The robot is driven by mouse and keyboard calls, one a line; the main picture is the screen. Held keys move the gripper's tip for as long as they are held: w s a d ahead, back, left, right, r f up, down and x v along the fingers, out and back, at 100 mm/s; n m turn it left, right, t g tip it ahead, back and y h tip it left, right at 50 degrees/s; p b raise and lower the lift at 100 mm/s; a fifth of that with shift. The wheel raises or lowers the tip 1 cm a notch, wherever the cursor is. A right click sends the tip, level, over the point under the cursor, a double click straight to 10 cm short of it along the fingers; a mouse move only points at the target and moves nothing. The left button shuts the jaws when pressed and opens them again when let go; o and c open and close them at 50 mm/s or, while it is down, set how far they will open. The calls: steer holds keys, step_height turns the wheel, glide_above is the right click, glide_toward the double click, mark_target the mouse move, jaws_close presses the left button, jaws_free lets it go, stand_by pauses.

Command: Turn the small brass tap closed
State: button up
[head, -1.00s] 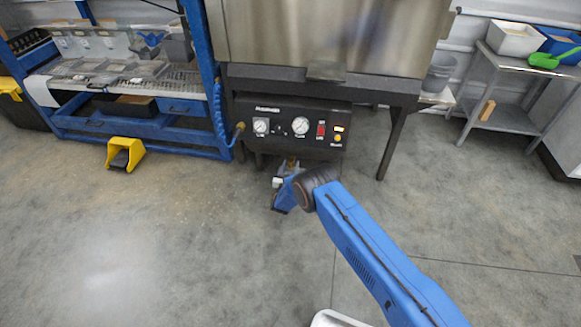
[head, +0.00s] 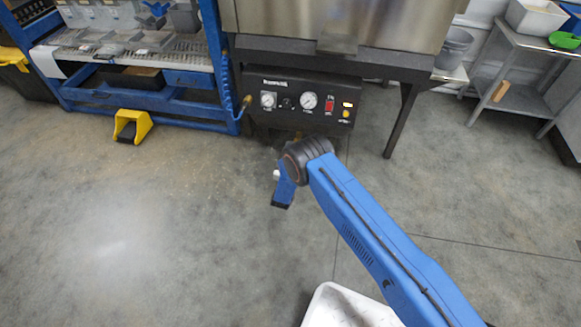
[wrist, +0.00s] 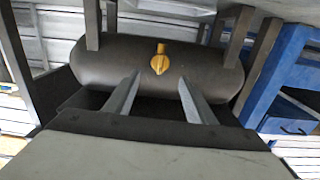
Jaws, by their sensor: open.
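The small brass tap (wrist: 159,62) shows in the wrist view on the front of a dark rounded tank (wrist: 100,65). The tap appears between and just beyond the fingertips, and I see no contact.
The steel hopper (head: 340,20) stands above the panel on dark legs. A blue frame (head: 215,90) is to its left, with a yellow foot pedal (head: 132,125) on the floor. A grey side table (head: 515,100) is at the right.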

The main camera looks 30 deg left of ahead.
steer(key=v, duration=0.6)
steer(key=shift+s, duration=0.15)
